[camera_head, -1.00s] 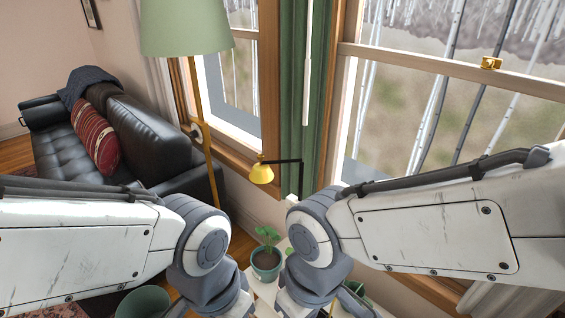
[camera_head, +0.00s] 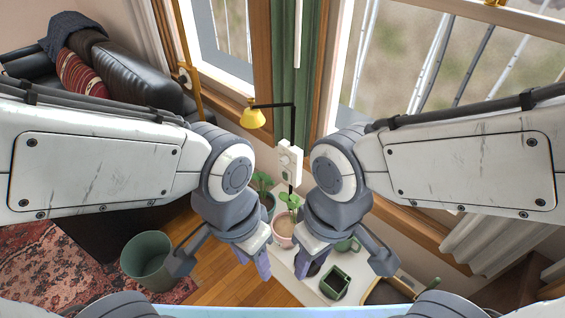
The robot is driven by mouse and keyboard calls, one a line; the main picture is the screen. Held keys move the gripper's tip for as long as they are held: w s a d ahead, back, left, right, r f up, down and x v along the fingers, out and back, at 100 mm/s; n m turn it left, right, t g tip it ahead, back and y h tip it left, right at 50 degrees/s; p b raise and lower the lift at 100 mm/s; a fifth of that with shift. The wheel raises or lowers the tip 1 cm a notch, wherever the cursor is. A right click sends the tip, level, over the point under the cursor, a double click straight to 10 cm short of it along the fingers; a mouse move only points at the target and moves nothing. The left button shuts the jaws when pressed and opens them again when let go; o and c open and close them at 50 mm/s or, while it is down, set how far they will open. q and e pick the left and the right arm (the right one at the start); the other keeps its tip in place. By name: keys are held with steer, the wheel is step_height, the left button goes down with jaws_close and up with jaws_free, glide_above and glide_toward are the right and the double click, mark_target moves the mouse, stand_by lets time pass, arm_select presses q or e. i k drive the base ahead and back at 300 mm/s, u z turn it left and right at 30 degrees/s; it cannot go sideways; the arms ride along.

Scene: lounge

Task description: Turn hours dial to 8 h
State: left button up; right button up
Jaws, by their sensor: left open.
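A white timer box (camera_head: 291,156) hangs between my two arms, below the black bracket of the yellow lamp. Small round dials seem to be on its front, but their markings are too small to read. My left gripper (camera_head: 254,263) points down, below and left of the box, open and empty. My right gripper (camera_head: 307,264) points down, below and right of the box. Its fingers are partly hidden, so I cannot tell how far apart they are. Neither gripper touches the box.
Below the box, a white table (camera_head: 303,286) holds a pink potted plant (camera_head: 284,231), a dark green square pot (camera_head: 334,283) and other pots. A yellow lamp (camera_head: 252,118) hangs above left. A green bin (camera_head: 147,262) stands on the floor at left.

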mark_target(284, 160)
steer(key=z, duration=0.45)
steer(key=k, duration=1.4)
steer(key=u, duration=0.75)
steer(key=i, duration=1)
steer(key=z, duration=0.05)
